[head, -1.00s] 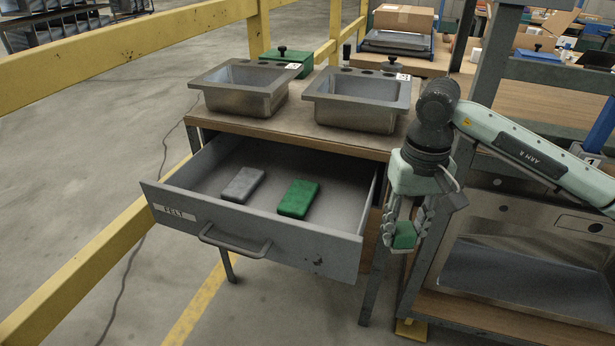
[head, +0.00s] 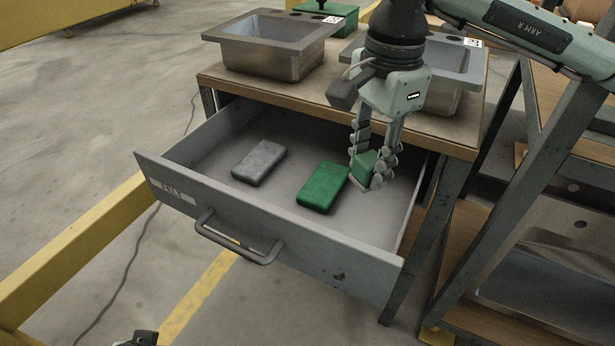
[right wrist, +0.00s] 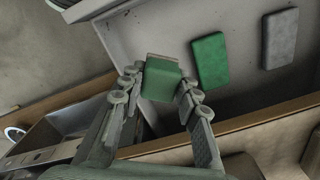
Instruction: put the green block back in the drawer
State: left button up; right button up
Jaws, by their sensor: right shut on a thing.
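A small green block (head: 362,165) is held between the fingers of my right gripper (head: 370,172). It also shows between the fingertips in the right wrist view (right wrist: 160,82). The grey drawer (head: 290,235), labelled FELT, is pulled open. The held block is over the drawer's right part; I cannot tell whether it touches the floor. A flat green slab (head: 323,187) lies in the drawer just left of the held block, and a grey slab (head: 259,163) lies further left. My left gripper cannot be made out.
Two steel sinks (head: 275,58) stand on the wooden bench top (head: 235,82) above the drawer. A green box (head: 335,14) is behind them. A yellow rail (head: 75,240) runs at the left. A small dark piece shows at the bottom edge, unidentified. The drawer's front left floor is bare.

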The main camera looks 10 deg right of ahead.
aim_at(366, 191)
jog(key=s+f+m+b, duration=0.1)
jog(key=m, duration=0.1)
jog(key=f+m+b, duration=0.1)
jog(key=m, duration=0.1)
jog(key=s+f+m+b, duration=0.1)
jog(key=m, duration=0.1)
jog(key=shift+s+a+f, duration=0.15)
jog(key=shift+s+a, duration=0.2)
jog(key=shift+a, duration=0.05)
jog(key=shift+m, duration=0.5)
notch_tip(366, 191, down, 6)
jog(key=shift+s, duration=0.15)
pick_arm(q)
jog(key=w+d+r+t+h, duration=0.1)
jog(key=w+d+r+t, duration=0.3)
jog(key=r, duration=0.6)
jog(key=shift+w+d+r+m, duration=0.25)
jog(key=shift+d+m, duration=0.05)
jog(key=shift+d, duration=0.25)
pick_arm(e)
jog(key=shift+f, duration=2)
pick_arm(q)
jog(key=shift+h, duration=0.3)
